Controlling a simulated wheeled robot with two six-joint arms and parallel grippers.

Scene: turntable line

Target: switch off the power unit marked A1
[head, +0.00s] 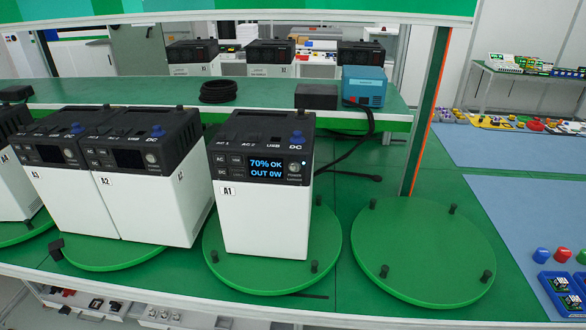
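The power unit marked A1 (263,215) stands upright on a round green turntable (327,235) near the middle of the head view. It has a white body and a dark top panel. Its screen (266,168) is lit and reads 70% OK, OUT 0W. A round button (293,169) sits right of the screen, with a small bright spot above it. AC, USB and DC buttons (221,160) are left of the screen. Neither of my grippers is in view.
Units marked A2 (150,212) and A3 (75,205) stand to the left with dark screens. An empty turntable (423,250) with several black pegs is to the right. Behind are a blue box (363,86), a coiled cable (218,91) and a green post (427,110).

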